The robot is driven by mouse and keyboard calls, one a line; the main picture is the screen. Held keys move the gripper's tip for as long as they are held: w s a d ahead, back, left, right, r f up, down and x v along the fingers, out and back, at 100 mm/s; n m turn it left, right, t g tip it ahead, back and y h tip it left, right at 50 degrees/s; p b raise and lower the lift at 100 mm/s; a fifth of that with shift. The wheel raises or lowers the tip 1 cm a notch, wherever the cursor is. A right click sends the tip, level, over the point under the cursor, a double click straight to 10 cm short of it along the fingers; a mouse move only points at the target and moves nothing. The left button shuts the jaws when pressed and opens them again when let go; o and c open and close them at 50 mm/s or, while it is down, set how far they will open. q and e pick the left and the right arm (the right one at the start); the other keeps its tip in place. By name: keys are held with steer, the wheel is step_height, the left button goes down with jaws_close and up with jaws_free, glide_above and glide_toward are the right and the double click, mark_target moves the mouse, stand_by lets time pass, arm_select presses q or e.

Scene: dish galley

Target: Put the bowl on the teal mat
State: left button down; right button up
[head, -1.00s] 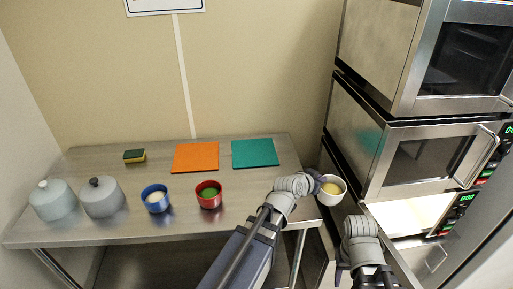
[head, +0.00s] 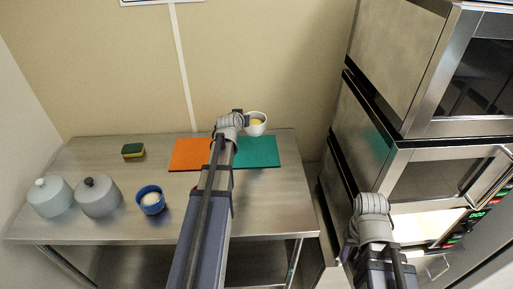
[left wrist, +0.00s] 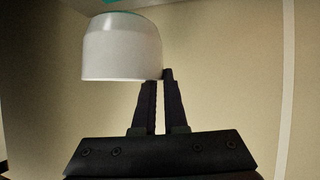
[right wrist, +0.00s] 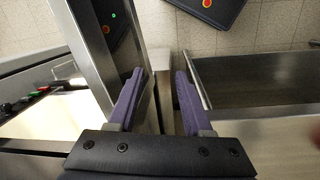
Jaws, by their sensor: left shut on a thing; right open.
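Whether the base touches the mat I cannot tell. My left arm covers part of the mat's left edge. My right gripper (head: 348,248) is open and empty in front of the microwaves, and its spread fingers show in the right wrist view (right wrist: 160,80).
The orange mat (head: 188,154) lies left of the teal one. A sponge (head: 133,150), two lidded pots (head: 50,197) (head: 98,196) and a blue bowl (head: 151,199) stand on the steel table (head: 100,151). Stacked microwaves (head: 425,170) are at the right.

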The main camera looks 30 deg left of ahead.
arm_select(q)
steer(key=shift+f+b, duration=3.15)
step_height(320, 180, down, 4)
steer(key=b, duration=0.3)
steer(key=shift+r+b, duration=0.2)
steer(key=shift+b, duration=0.15)
steer(key=shift+f, duration=0.15)
steer(key=c, duration=1)
jaws_free()
steer(key=shift+o, duration=0.2)
